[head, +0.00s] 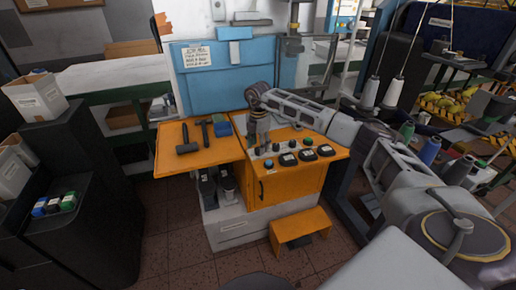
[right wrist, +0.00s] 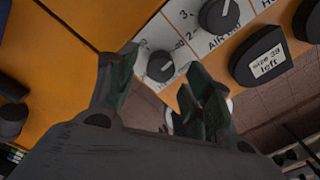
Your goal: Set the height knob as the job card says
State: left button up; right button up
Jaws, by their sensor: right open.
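The job card (head: 197,57) is a pale sheet on the blue panel of the machine; its writing is too small to read. A small dark round knob (right wrist: 161,66) with a white pointer line shows between and beyond the fingertips, on a white dial plate. A larger dark knob (right wrist: 218,15) sits above right of it, near lettering starting "Air". I cannot tell which is the height knob. My left gripper is out of view.
A black block labelled "size 38 left" (right wrist: 264,62) stands right of the knobs. A dark mallet (head: 187,140), a hammer (head: 205,131) and a blue box (head: 222,125) lie on the bench's left wing. An orange step (head: 300,228) stands on the floor in front.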

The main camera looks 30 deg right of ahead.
jog(key=shift+f, duration=0.8)
jog(key=c, duration=1)
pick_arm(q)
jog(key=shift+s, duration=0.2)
